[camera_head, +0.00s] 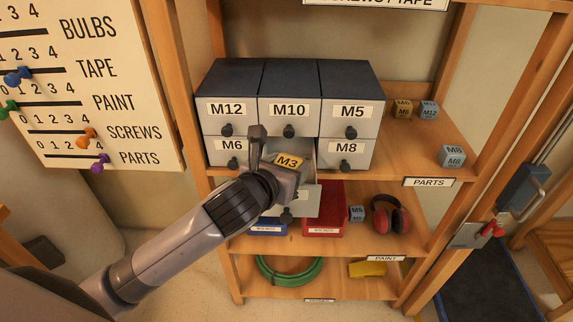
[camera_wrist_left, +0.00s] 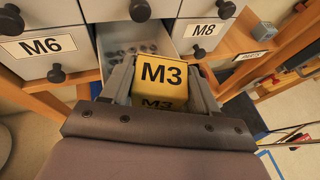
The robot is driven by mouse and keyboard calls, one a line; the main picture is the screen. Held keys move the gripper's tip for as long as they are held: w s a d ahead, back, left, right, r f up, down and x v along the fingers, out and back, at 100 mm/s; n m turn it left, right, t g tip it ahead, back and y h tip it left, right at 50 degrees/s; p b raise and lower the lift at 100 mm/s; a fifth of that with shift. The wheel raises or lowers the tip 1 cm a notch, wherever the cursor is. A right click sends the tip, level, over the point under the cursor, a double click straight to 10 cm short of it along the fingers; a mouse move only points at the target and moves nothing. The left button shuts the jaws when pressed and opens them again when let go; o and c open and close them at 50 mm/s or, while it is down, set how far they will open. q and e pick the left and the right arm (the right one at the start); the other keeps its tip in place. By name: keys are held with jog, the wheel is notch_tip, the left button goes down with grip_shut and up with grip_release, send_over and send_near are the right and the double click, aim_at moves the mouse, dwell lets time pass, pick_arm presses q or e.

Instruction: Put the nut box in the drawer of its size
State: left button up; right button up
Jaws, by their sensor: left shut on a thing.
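My left gripper (camera_head: 277,160) is shut on a yellow nut box marked M3 (camera_head: 290,161), which also shows between the fingers in the left wrist view (camera_wrist_left: 161,76). The box is in front of the drawer cabinet (camera_head: 290,80), over or near an open drawer (camera_head: 305,199) in the lower middle. The wrist view shows several small grey pieces inside this drawer (camera_wrist_left: 132,50). The arm and box hide part of the drawer, and its label cannot be read. Drawers M12, M10, M5, M6 (camera_wrist_left: 42,46) and M8 (camera_wrist_left: 200,30) are shut. My right gripper is not in view.
Small boxes stand on the shelf right of the cabinet, one marked M8 (camera_head: 453,156). Below are a red bin (camera_head: 323,215), an M5 box (camera_head: 357,213) and red earmuffs (camera_head: 387,214). A pegged board (camera_head: 85,80) stands at left.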

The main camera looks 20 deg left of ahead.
pick_arm(q)
jog(key=shift+f, duration=0.45)
jog(key=o, duration=1)
jog(key=shift+s+f, duration=0.1)
jog(key=shift+o, duration=1.2)
jog(key=shift+f, duration=0.15)
jog(key=shift+r, duration=0.2)
jog(key=r+v, duration=0.1)
jog(key=v, duration=1.1)
jog(key=shift+r, duration=0.2)
